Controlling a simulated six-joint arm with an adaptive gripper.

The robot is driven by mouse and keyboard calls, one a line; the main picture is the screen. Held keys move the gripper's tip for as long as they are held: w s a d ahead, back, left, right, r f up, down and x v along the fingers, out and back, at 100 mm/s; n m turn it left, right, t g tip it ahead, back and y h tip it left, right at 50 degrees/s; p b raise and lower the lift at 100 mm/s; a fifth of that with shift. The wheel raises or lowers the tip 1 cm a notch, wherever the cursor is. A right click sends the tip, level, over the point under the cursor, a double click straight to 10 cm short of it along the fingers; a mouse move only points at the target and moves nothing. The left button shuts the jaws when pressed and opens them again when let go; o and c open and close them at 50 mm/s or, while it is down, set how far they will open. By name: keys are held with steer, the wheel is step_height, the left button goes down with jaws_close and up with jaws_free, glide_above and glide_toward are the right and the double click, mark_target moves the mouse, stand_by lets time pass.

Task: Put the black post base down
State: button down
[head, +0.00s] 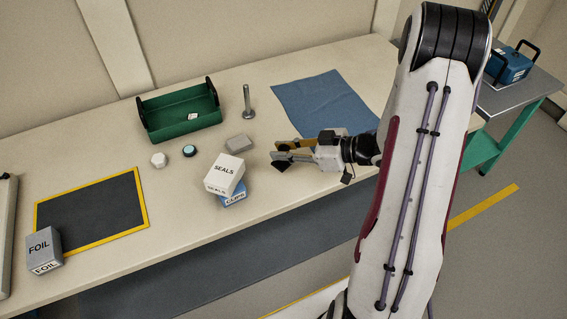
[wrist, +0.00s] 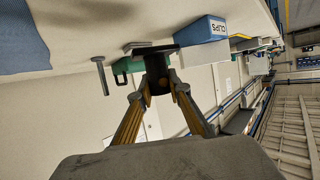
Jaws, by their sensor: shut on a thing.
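My gripper (head: 280,158) is low over the right half of the bench, right of the stacked boxes. It is shut on the black post base, which shows as a small dark piece (head: 283,167) at the fingertips in the head view. In the wrist view the fingers close on the black post base (wrist: 157,72), whose flat dark plate lies toward the bench. The fingers hide part of it. I cannot tell whether its plate touches the bench top (head: 270,205).
A white SEALS box (head: 224,172) sits on a blue CLIPS box (head: 234,200) just left of my gripper. A grey block (head: 239,143), a metal post (head: 248,104), a green tray (head: 181,127) and a blue mat (head: 318,99) are behind.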

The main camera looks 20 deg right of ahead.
mark_target(292, 163)
steer(key=shift+f, duration=0.65)
steer(key=shift+f, duration=0.1)
steer(key=shift+f, duration=1.95)
steer(key=shift+f, duration=0.1)
steer(key=c, duration=1.9)
jaws_free()
steer(key=shift+v, duration=6.1)
